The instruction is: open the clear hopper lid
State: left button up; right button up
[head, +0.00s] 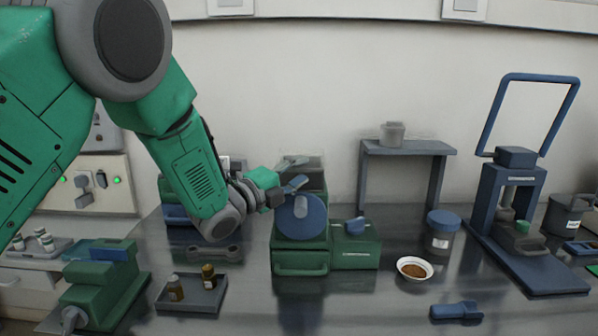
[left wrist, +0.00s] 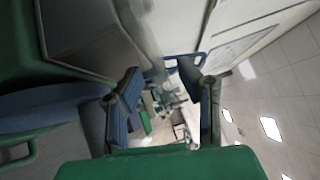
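The green grinder-like machine (head: 300,262) stands in the middle of the bench, with a round blue front disc (head: 301,217). Its see-through hopper (head: 313,172) is on top, partly behind my gripper; the clear lid's edges are faint, and it looks closed, though I cannot tell surely. My left gripper (head: 293,174) is at the hopper's left front side, fingers spread and empty. In the left wrist view the fingers (left wrist: 160,78) are apart with nothing between them, and the hopper wall (left wrist: 85,35) is at upper left. Contact with the lid cannot be told. My right gripper is out of view.
A green box (head: 355,253) adjoins the machine's right side. A tray with small bottles (head: 190,300) lies at front left. A white bowl (head: 414,269), a blue-lidded jar (head: 441,236) and a blue-framed press (head: 520,215) stand to the right. A grey stand (head: 407,148) is behind.

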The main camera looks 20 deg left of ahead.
pick_arm(q)
jog(key=shift+d+r, duration=0.15)
jog(key=shift+d, duration=0.4)
jog(key=shift+w+a, duration=0.1)
jog(key=shift+a, duration=0.05)
grip_shut()
jog(key=shift+a, duration=0.15)
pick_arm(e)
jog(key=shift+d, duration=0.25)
pick_arm(q)
jog(key=shift+r+p, duration=0.15)
jog(key=shift+p, duration=0.3)
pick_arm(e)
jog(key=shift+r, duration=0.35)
pick_arm(q)
jog(key=shift+w, duration=0.1)
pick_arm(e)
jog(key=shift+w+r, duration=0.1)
